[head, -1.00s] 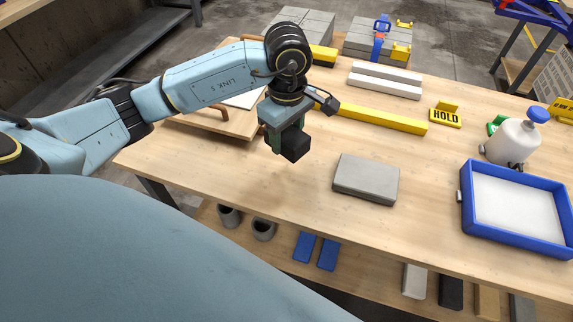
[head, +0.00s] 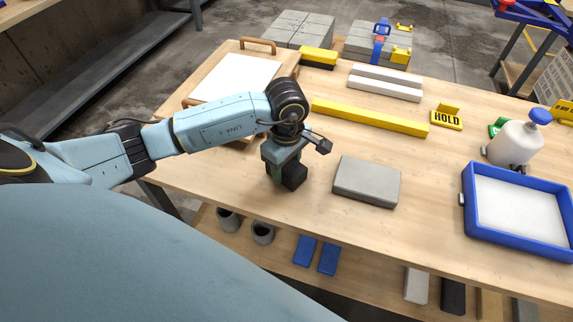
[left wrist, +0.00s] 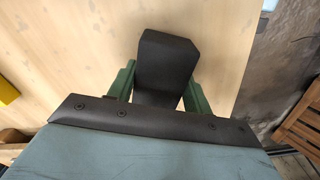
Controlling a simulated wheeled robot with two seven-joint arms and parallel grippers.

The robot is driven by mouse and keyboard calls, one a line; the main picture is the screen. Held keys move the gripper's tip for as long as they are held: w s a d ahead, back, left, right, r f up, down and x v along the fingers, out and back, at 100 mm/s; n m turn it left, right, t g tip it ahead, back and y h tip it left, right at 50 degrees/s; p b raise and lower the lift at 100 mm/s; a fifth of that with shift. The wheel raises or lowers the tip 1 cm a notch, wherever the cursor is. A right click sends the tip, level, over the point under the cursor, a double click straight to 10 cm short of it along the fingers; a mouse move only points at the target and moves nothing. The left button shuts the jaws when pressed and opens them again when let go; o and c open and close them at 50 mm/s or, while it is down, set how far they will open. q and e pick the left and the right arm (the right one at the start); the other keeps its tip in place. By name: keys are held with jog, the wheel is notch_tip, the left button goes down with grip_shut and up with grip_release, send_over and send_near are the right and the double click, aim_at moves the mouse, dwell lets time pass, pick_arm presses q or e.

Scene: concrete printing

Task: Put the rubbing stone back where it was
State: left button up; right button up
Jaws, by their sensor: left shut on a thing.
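The rubbing stone looks to be the dark, near-black block (head: 295,177) in my left gripper (head: 279,173). The gripper points down over the front part of the table, left of a grey concrete slab. In the left wrist view the dark block (left wrist: 166,62) sits between the two green fingers of the left gripper (left wrist: 160,88), with wood tabletop behind it. I cannot tell whether its underside touches the table. My right gripper is not in view.
The grey slab (head: 367,181) lies close right of the block. A yellow bar (head: 370,117), a HOLD sign (head: 446,118), a white bottle (head: 513,144) and a blue tray (head: 468,210) stand farther off. A board with a white sheet (head: 236,79) lies at the back left. Table front is clear.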

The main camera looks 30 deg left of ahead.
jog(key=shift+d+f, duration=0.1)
pick_arm(q)
jog(key=shift+f, duration=0.15)
jog(key=o, duration=1)
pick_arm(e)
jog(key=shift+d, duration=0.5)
pick_arm(q)
jog(key=shift+r, duration=0.35)
jog(key=shift+r+p, duration=0.5)
jog(key=shift+r, duration=5.3)
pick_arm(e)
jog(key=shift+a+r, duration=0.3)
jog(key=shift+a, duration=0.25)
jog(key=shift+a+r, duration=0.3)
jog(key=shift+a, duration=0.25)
